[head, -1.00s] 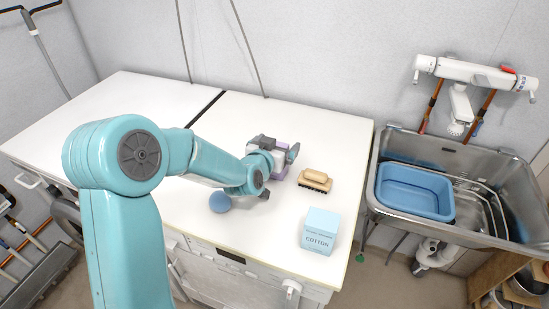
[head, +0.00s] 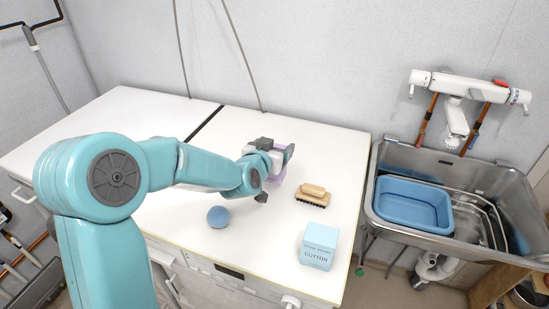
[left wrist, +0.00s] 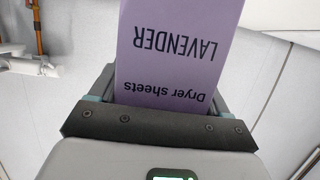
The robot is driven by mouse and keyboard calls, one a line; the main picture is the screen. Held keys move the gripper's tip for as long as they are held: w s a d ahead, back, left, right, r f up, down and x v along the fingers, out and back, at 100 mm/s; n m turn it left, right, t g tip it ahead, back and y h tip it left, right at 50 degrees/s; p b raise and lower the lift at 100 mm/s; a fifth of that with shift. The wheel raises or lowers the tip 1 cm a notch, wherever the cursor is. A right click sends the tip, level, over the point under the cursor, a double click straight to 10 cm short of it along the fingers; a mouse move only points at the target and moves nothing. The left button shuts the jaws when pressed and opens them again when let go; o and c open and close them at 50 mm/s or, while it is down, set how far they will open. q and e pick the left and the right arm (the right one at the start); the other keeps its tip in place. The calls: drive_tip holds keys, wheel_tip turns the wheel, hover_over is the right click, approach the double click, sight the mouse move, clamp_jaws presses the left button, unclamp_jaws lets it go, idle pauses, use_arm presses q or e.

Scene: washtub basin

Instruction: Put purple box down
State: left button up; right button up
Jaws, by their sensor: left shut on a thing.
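The purple box (left wrist: 170,50), printed "LAVENDER Dryer sheets", is between the jaws of my left gripper (left wrist: 160,115) in the left wrist view. In the head view my left gripper (head: 270,162) is shut on the purple box (head: 278,178) over the back part of the white machine top (head: 240,135). Fingers and wrist hide much of the box there. I cannot tell whether its bottom touches the top. My right gripper is in neither view.
A wooden brush (head: 313,193) lies to the right of the box. A light-blue cotton box (head: 319,247) stands near the front edge, and a blue ball (head: 218,217) sits at front left. A steel sink (head: 460,235) with a blue basin (head: 412,205) is at right.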

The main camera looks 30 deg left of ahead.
use_arm(q)
wheel_tip(320, 180, up, 16)
drive_tip(key=p, duration=0.5)
drive_tip(key=shift+f, duration=0.15)
